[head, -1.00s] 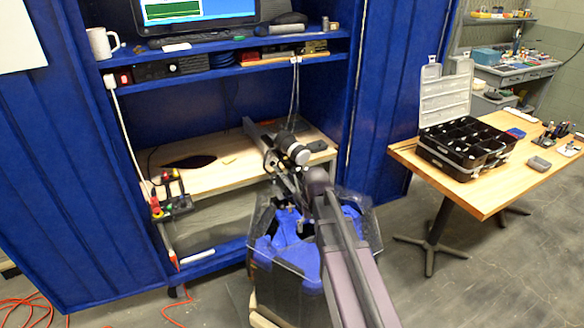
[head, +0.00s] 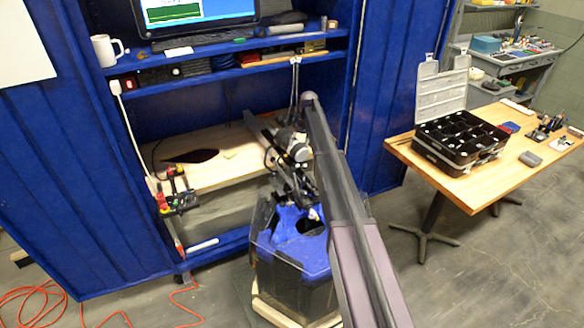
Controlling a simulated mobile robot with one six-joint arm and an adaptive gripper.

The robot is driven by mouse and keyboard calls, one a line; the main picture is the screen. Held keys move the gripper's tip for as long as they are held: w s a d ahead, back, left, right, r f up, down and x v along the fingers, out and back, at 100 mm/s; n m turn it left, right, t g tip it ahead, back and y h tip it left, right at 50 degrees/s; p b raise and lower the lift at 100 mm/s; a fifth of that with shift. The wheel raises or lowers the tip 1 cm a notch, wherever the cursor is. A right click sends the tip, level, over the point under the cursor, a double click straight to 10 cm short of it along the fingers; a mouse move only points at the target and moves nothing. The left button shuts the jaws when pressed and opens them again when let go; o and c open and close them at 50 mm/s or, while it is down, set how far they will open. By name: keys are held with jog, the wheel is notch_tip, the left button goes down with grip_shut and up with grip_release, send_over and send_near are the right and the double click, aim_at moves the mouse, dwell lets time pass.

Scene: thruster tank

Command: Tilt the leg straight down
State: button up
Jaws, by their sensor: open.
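The tank (head: 268,262) is a dark, clear-walled, many-sided vessel with blue inside, low in the middle. A grey bar (head: 258,128) reaches from the bench toward the tank; it may be the leg or its mount, but its far part is lost behind my wrist. My gripper (head: 303,203) is a small dark shape, open, pointing down over the tank's top. I cannot tell whether it touches the leg, as my arm and wrist cover that spot. A dark opening (head: 311,226) shows in the blue just below it.
The wooden bench (head: 215,177) sits inside the blue cabinet, under a shelf with a keyboard (head: 166,52) and a mug (head: 107,49). Red clamps (head: 176,195) hang at its front left. A table (head: 463,183) with an organizer case (head: 463,140) stands right. Orange cord lies left.

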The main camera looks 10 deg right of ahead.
aim_at(293, 169)
jog(key=shift+f, duration=0.2)
dwell(0.3)
jog(key=a+f+b, duration=0.1)
jog(key=f+b, duration=0.7)
jog(key=b, duration=0.1)
jog(key=a+f+b, duration=0.1)
jog(key=f+b, duration=0.3)
jog(key=f, duration=0.1)
jog(key=shift+s+a+f+b, duration=0.1)
jog(key=shift+s+a+b, duration=0.1)
jog(key=shift+a+b, duration=0.15)
dwell(0.3)
grip_shut()
dwell(0.4)
